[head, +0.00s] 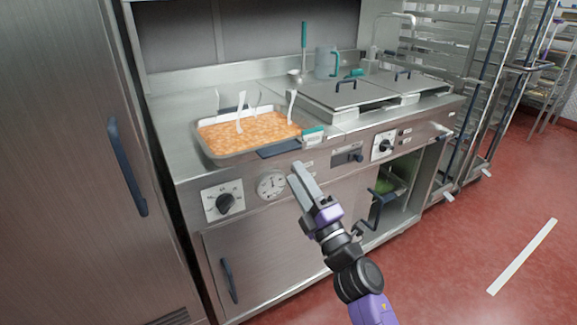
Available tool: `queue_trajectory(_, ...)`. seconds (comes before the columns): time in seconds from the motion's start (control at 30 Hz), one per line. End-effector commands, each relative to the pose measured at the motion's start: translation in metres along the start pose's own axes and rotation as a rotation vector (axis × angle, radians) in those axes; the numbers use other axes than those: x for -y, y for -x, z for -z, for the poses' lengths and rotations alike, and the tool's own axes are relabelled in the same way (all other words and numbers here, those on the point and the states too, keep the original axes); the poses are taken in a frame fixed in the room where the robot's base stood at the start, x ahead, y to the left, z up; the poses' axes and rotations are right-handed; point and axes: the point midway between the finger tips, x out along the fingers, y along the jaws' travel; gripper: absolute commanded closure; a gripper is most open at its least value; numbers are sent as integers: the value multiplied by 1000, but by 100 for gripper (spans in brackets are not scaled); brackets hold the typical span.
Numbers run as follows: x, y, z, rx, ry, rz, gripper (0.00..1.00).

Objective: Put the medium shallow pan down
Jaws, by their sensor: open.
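The medium shallow pan (213,147) is a wide metal tray filled with orange food. It rests on the left part of the steel counter (185,165), close to the front edge. Several pale upright pieces stand up from the food. My gripper (299,173) is open, with nothing visible between its fingers. It is in front of the counter, to the lower right of the pan and apart from it in the picture. The exact gap in depth is hard to tell.
Lidded kettles (352,94) fill the counter's right side. A teal-handled jug (326,62) stands behind. Front knobs (225,202) and an open lower compartment (398,185) lie near my arm.

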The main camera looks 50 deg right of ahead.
Motion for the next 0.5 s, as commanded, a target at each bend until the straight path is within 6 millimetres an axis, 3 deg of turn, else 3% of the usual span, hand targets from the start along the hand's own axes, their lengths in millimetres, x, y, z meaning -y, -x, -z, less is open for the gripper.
queue_trajectory(0.2,2,35,0,1,-1,1,59)
queue_trajectory(0.5,0,46,0,1,0,0,59)
